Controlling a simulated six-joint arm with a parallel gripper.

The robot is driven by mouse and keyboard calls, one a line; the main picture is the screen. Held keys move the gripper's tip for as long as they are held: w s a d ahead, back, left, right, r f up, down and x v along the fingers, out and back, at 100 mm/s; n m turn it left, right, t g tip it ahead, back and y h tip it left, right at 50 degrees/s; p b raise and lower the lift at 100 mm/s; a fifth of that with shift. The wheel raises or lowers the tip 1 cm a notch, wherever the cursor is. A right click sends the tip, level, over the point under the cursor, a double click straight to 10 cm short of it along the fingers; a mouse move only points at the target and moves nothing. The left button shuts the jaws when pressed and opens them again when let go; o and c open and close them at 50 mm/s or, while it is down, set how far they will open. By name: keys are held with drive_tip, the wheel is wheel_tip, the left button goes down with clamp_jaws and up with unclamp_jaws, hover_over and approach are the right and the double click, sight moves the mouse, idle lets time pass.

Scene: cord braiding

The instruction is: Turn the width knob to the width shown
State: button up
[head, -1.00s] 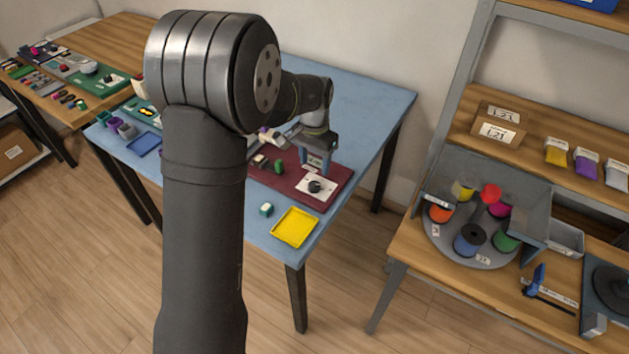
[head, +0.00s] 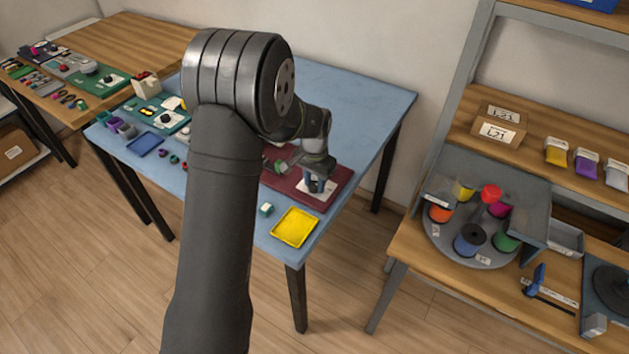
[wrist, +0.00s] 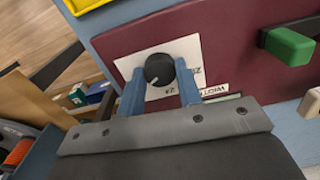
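The width knob (wrist: 158,69) is round and black with a small pale mark, on a white plate (wrist: 188,48) with printed figures, tilted in the wrist view. A "WIDTH" label (wrist: 214,91) beside it is partly covered by a finger; its number is hard to read. The plate sits on a dark red board (head: 335,190) at the right of the blue table. My gripper (wrist: 160,68) has its two blue fingers apart, one on each side of the knob. Whether they touch it is unclear. In the head view my gripper (head: 318,187) hides the knob.
A green block (wrist: 290,46) on a dark bar stands on the board beside the plate. A yellow tray (head: 295,228) and a small green-and-white block (head: 266,209) lie in front of the board. Cards marked like "L21" (head: 497,133) stand on the right shelf.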

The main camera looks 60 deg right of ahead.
drive_tip(key=shift+c, duration=1.1)
drive_tip(key=shift+n, duration=0.3)
drive_tip(key=n, duration=1.1)
drive_tip(key=o, duration=1)
